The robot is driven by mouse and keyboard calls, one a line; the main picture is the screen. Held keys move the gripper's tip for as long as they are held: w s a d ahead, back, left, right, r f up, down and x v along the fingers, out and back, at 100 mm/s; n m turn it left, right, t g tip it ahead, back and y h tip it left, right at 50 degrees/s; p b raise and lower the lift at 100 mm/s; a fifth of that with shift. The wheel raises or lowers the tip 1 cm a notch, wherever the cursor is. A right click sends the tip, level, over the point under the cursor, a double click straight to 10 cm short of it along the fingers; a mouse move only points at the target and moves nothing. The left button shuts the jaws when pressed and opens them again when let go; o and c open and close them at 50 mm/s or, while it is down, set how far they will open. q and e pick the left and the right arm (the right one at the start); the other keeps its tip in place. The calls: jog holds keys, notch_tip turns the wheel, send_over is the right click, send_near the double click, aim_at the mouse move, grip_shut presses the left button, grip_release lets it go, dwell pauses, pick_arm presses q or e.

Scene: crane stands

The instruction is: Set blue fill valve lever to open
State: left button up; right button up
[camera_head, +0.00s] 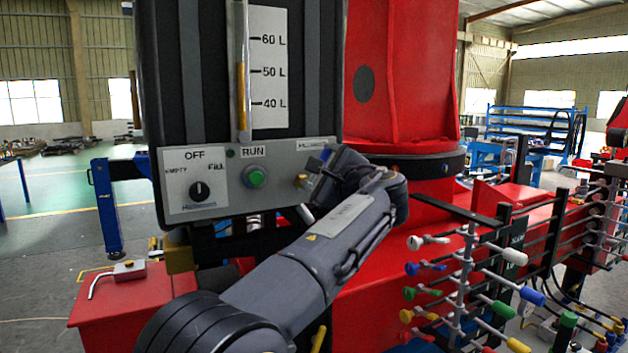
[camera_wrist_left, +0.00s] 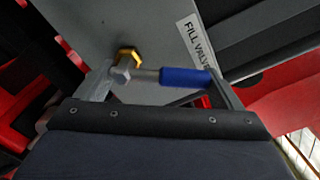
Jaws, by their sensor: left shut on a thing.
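The fill valve lever has a blue sleeve (camera_wrist_left: 185,77) on a metal stem, with a brass valve body (camera_wrist_left: 127,57) at its left end in the left wrist view. The lever lies nearly level across that picture, beside the "FILL VALVE" label. My left gripper (camera_wrist_left: 162,82) has a finger near each end of the lever and is shut on it. In the head view my left gripper (camera_head: 318,182) is at the right end of the grey control panel (camera_head: 225,190), by the brass fitting (camera_head: 301,181). My wrist hides most of the lever there. My right gripper is not in view.
The panel also has an OFF/EMPTY/FILL knob (camera_head: 200,191) and a green RUN button (camera_head: 256,177). A level gauge (camera_head: 242,80) rises above it. Several coloured control levers (camera_head: 460,290) stick out at right. A red box (camera_head: 130,300) with a bent handle stands at lower left.

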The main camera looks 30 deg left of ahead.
pick_arm(q)
jog(key=n, duration=0.1)
jog(key=n+b, duration=0.2)
jog(key=shift+s+a, duration=0.25)
jog(key=shift+s, duration=0.1)
jog(key=shift+s+a+r+n+b, duration=0.15)
jog(key=shift+s+r+n+b, duration=0.1)
jog(key=shift+n+b, duration=0.7)
jog(key=shift+s+a+r+n+b, duration=0.15)
jog(key=shift+s+n+b, duration=0.1)
jog(key=shift+n+b, duration=0.65)
jog(key=shift+n, duration=0.25)
jog(key=o, duration=1.2)
jog(key=shift+c, duration=0.2)
